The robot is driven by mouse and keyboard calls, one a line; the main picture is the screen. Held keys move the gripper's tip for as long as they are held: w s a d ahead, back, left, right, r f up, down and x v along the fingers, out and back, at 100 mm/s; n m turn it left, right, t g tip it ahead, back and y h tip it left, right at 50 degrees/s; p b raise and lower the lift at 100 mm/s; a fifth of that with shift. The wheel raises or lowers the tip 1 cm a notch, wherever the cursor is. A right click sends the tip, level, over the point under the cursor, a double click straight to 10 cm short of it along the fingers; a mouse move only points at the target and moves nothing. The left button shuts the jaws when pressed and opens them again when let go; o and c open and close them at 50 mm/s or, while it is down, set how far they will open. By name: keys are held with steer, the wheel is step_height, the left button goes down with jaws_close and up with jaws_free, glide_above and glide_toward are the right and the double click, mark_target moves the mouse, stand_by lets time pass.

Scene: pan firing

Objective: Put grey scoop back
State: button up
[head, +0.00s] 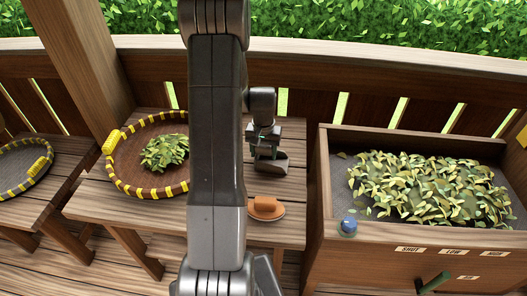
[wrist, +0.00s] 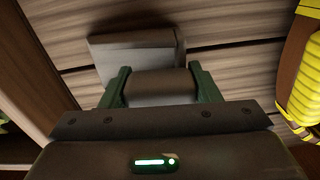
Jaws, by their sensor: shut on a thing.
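The grey scoop (head: 270,165) is at the right part of the wooden table, beside my arm in the head view. In the wrist view its flat grey pan (wrist: 125,52) lies beyond the fingers. My gripper (head: 263,142) is shut on the scoop's handle; in the wrist view, the green fingers of my gripper (wrist: 160,84) stand on both sides of it. I cannot tell whether the scoop touches the tabletop. An orange-brown piece on a round base (head: 266,208), perhaps a rest, sits at the table's front right.
A round basket (head: 122,180) with yellow-wrapped rim and green leaves stands left on the table (head: 95,205). Another basket (head: 18,178) is far left. A wooden firing box (head: 330,180) with leaves, a blue knob (head: 348,224) and a green lever (head: 433,284) stands right.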

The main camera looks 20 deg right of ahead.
steer(key=o, duration=1.3)
steer(key=shift+f, duration=0.1)
step_height(320, 180, up, 14)
steer(key=shift+s+d+f+b, duration=0.1)
steer(key=shift+b, duration=0.35)
